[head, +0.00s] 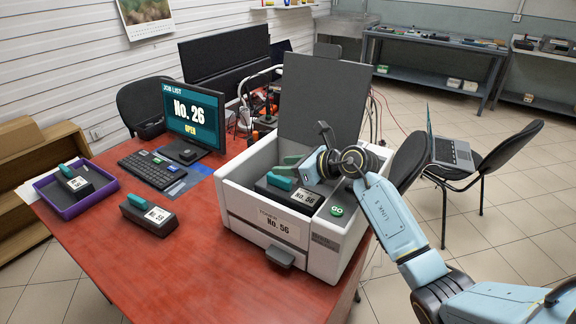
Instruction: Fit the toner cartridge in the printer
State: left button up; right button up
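The white printer (240,203) stands on the red table with its dark lid (318,95) raised. Its front label reads No. 56. Inside lies a dark toner cartridge (265,186) with a teal handle and a label that appears to read No. 56. I cannot tell whether it is fully seated. My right gripper (320,150) is over the printer's opening, behind and right of the cartridge's handle. Its fingers are partly hidden, so I cannot tell whether they are open or touch anything. My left gripper is out of view.
Another cartridge (135,216) lies on the table, left of the printer. One more (88,184) sits in a purple tray (72,212). A monitor (193,112) reads No. 26, OPEN, behind a keyboard (150,168). A green GO button (336,211) is on the printer. The table's front is clear.

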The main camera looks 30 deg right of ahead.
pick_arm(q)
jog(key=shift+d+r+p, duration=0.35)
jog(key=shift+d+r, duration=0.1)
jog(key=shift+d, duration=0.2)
pick_arm(e)
jog(key=v, duration=1.2)
jog(key=shift+r, duration=0.5)
jog(key=shift+s+a, duration=0.1)
jog(key=shift+a, duration=0.05)
